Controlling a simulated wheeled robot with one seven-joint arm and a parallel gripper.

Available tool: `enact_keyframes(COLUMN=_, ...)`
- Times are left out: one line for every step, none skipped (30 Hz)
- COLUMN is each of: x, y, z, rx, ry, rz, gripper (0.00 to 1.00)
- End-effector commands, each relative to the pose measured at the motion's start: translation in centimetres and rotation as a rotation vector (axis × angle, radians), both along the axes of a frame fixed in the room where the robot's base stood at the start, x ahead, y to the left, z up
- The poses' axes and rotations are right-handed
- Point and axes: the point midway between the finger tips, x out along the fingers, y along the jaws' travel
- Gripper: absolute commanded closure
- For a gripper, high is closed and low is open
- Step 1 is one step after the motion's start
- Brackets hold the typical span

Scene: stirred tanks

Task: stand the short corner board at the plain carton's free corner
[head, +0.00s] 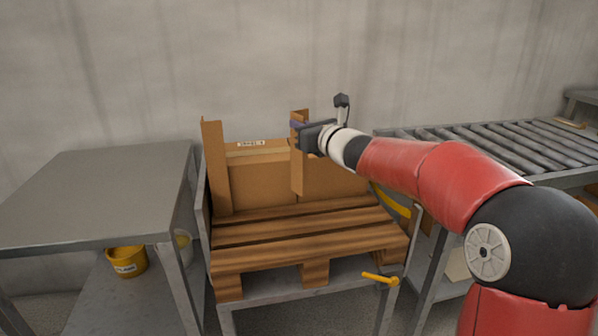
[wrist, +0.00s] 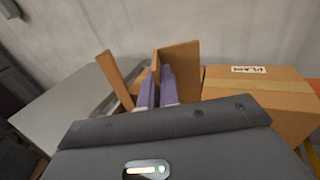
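My gripper (head: 300,128) is shut on a brown corner board (head: 298,165), held upright near its upper part. In the wrist view the purple fingers (wrist: 158,90) pinch one flange of this board (wrist: 182,66). In the head view the board stands in front of where two cartons meet; I cannot tell whether its foot touches the pallet. The plain carton (wrist: 262,92), with a "PLAIN" label on top, is right of the fingers in the wrist view. It seems to be the right-hand carton (head: 335,180) in the head view, partly hidden by my arm.
A labelled carton (head: 262,178) is on the left, with another upright corner board (head: 216,168) at its left corner. Both cartons stand on a wooden pallet (head: 310,240). A grey table (head: 95,190) is left, a roller conveyor (head: 500,145) right. The pallet's front is bare.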

Motion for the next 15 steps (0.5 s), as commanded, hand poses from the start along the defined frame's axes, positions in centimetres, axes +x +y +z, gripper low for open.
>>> enact_keyframes(x=0.0, y=0.1, z=-1.6, rx=0.001, ry=0.007, rz=0.002, gripper=1.00)
enact_keyframes(x=0.0, y=0.1, z=-2.4, rx=0.001, ry=0.006, rz=0.002, gripper=1.00)
enact_keyframes(x=0.0, y=0.1, z=-3.4, rx=0.002, ry=0.008, rz=0.001, gripper=1.00)
enact_keyframes(x=0.0, y=0.1, z=-4.0, rx=0.002, ry=0.005, rz=0.002, gripper=1.00)
enact_keyframes(x=0.0, y=0.1, z=-4.5, rx=0.000, ry=0.004, rz=0.003, gripper=1.00)
enact_keyframes(x=0.0, y=0.1, z=-5.2, rx=0.000, ry=0.004, rz=0.002, gripper=1.00)
enact_keyframes(x=0.0, y=0.1, z=-5.6, rx=0.000, ry=0.003, rz=0.002, gripper=1.00)
enact_keyframes(x=0.0, y=0.1, z=-6.0, rx=0.001, ry=0.002, rz=0.002, gripper=1.00)
enact_keyframes(x=0.0, y=0.1, z=-6.4, rx=0.000, ry=0.001, rz=0.002, gripper=1.00)
enact_keyframes(x=0.0, y=0.1, z=-6.6, rx=-0.001, ry=0.001, rz=0.002, gripper=1.00)
enact_keyframes(x=0.0, y=0.1, z=-6.8, rx=-0.001, ry=0.000, rz=0.002, gripper=1.00)
enact_keyframes(x=0.0, y=0.1, z=-7.1, rx=-0.001, ry=0.001, rz=0.002, gripper=1.00)
enact_keyframes(x=0.0, y=0.1, z=-7.4, rx=0.000, ry=0.001, rz=0.001, gripper=1.00)
enact_keyframes(x=0.0, y=0.1, z=-7.8, rx=-0.001, ry=0.001, rz=0.002, gripper=1.00)
enact_keyframes(x=0.0, y=0.1, z=-8.5, rx=0.000, ry=0.001, rz=0.002, gripper=1.00)
